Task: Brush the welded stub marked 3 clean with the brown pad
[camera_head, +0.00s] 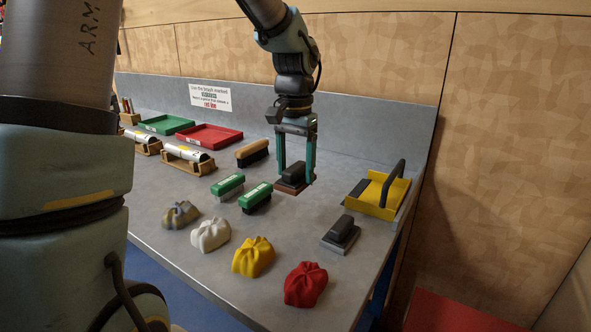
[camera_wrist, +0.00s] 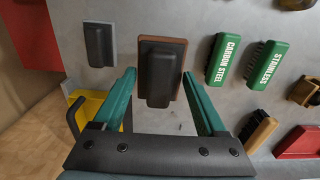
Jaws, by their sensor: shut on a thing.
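The brown pad (camera_head: 291,189), a brown-edged block with a black handle, is on or just above the bench; I cannot tell which. My gripper (camera_head: 296,182) points down over it, with its teal fingers on either side, shut on it. In the wrist view the pad (camera_wrist: 161,68) lies between the fingertips of my gripper (camera_wrist: 160,76). Silver welded stubs rest in wooden cradles at the back left: a nearer one (camera_head: 188,154) and a farther one (camera_head: 141,137). Their number marks are too small to read, so I cannot tell which is 3.
Two green brushes (camera_head: 227,186) (camera_head: 255,196) and a wooden brush (camera_head: 252,152) lie left of my gripper. A grey pad (camera_head: 341,235) and a yellow dustpan (camera_head: 376,207) lie right. Red (camera_head: 210,137) and green (camera_head: 166,124) trays stand behind. Crumpled cloths (camera_head: 253,257) line the front.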

